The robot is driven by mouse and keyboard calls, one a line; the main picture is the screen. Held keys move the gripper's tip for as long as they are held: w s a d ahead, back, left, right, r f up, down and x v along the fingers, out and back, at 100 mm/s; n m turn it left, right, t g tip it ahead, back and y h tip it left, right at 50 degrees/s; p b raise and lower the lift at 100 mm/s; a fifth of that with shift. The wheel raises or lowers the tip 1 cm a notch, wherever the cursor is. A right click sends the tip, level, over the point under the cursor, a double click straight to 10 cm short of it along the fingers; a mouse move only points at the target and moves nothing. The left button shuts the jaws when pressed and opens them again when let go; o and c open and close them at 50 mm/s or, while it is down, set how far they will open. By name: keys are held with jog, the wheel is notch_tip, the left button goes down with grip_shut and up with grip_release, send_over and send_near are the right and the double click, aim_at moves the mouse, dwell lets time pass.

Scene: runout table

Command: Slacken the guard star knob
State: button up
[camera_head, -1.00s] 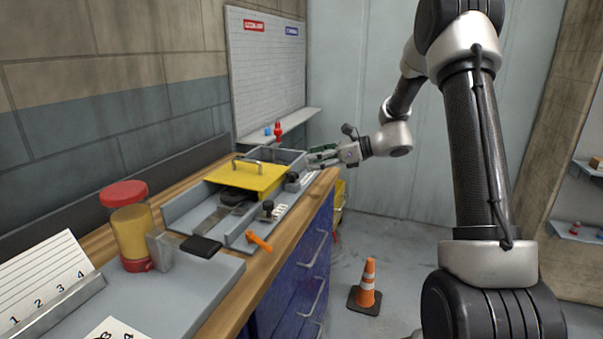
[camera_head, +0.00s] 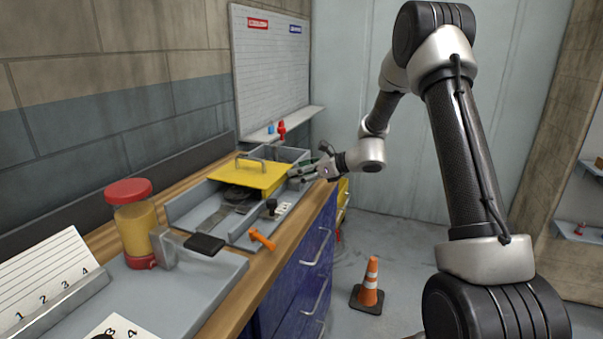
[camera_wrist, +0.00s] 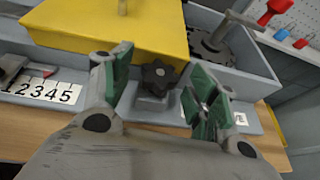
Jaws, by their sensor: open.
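The guard star knob (camera_wrist: 158,77), black and lobed, sits on a grey bracket at the edge of the yellow guard in the wrist view. My gripper (camera_wrist: 161,72) is open, with one green-padded finger on each side of the knob. No clear contact shows between pads and knob. In the head view my gripper (camera_head: 303,172) is at the right side of the yellow guard (camera_head: 250,177), where the knob is hard to make out. The guard lies over the grey runout channel and has a handle on top.
A second black knob (camera_head: 271,205) and an orange lever (camera_head: 262,240) stand along the channel's front. A number strip (camera_wrist: 40,92) lies beside the guard. A red-lidded jar (camera_head: 128,190) stands at left. A cone (camera_head: 370,284) is on the floor. Red tool (camera_wrist: 270,10) hangs behind.

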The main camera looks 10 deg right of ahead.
jog(key=c, duration=1)
jog(key=n+g+y, duration=0.1)
jog(key=n+g, duration=0.1)
jog(key=shift+w+d+n+g+y, duration=0.1)
jog(key=shift+w+n+g+y, duration=0.2)
jog(key=shift+y, duration=0.1)
jog(key=shift+w+d+n+g+y, duration=0.1)
jog(key=shift+n+g+y, duration=0.3)
jog(key=shift+n+g, duration=0.65)
jog(key=o, duration=1)
jog(key=v, duration=1.2)
